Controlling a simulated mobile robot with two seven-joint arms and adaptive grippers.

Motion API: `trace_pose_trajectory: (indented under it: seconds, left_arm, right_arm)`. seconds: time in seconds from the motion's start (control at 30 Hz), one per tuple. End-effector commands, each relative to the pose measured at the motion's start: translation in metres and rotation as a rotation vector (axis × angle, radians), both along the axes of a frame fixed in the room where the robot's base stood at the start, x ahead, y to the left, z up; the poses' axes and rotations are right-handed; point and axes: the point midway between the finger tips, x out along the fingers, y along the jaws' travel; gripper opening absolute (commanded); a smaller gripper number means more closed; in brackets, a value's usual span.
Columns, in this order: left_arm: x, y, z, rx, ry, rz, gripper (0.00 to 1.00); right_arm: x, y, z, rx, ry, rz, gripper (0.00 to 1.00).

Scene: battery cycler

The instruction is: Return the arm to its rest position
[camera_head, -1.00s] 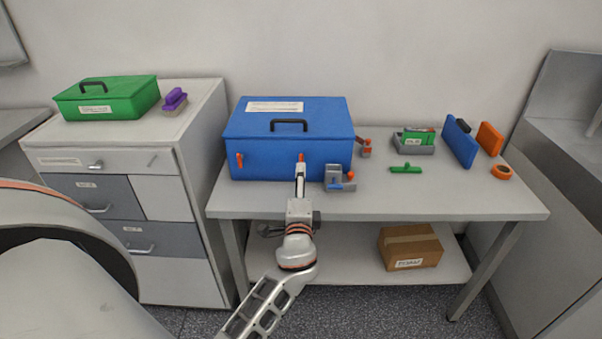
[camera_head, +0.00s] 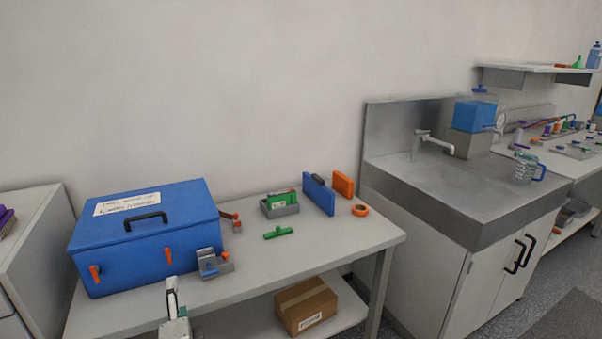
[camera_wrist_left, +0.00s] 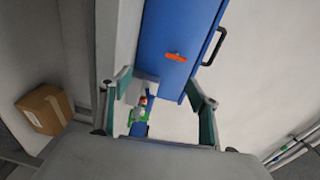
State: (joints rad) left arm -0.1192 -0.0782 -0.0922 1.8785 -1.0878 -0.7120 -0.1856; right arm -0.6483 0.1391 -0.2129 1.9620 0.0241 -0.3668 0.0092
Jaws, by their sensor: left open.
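My left gripper (camera_head: 172,297) shows at the bottom of the head view, in front of the blue box (camera_head: 133,255) and just below its right orange latch (camera_head: 168,256). In the left wrist view the gripper (camera_wrist_left: 162,92) is open, with its two green-padded fingers spread apart and nothing held between them. The blue box (camera_wrist_left: 180,40) and an orange latch (camera_wrist_left: 176,57) show beyond the fingers. The lid of the box is shut. Most of my left arm is below the head view. My right gripper is not in view.
The grey table (camera_head: 345,243) holds a grey-blue device (camera_head: 213,264), a green tool (camera_head: 278,232), blue and orange panels and an orange ring (camera_head: 360,210). A cardboard box (camera_head: 306,306) stands on the shelf below. A sink counter (camera_head: 465,195) stands at right.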

Motion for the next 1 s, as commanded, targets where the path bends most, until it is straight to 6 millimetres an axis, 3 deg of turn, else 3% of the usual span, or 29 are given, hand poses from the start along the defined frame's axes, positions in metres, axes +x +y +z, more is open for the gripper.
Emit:
trace_pose_trajectory:
  seconds: [0.2, 0.3, 0.4, 0.5, 0.63, 0.73, 1.0]
  left_arm:
    - [-0.063, -0.050, -0.113, -0.430, 0.109, -0.163, 0.61]
    - [-0.107, -0.081, -0.158, -0.683, 0.163, -0.208, 0.61]
    - [-0.152, -0.108, -0.189, -0.924, 0.210, -0.221, 0.61]
    - [-0.189, -0.129, -0.207, -1.121, 0.241, -0.207, 0.61]
    - [-0.220, -0.145, -0.217, -1.286, 0.265, -0.181, 0.61]
    - [-0.230, -0.150, -0.220, -1.343, 0.270, -0.168, 0.61]
    - [-0.231, -0.150, -0.220, -1.346, 0.269, -0.168, 0.61]
  right_arm:
    - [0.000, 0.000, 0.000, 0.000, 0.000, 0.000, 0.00]
    - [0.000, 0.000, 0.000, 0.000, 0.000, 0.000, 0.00]
    - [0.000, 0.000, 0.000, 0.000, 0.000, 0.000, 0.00]
    - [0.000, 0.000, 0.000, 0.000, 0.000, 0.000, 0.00]
    - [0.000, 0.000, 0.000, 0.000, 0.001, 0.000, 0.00]
    - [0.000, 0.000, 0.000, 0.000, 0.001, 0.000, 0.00]
    - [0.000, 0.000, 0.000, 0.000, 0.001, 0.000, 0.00]
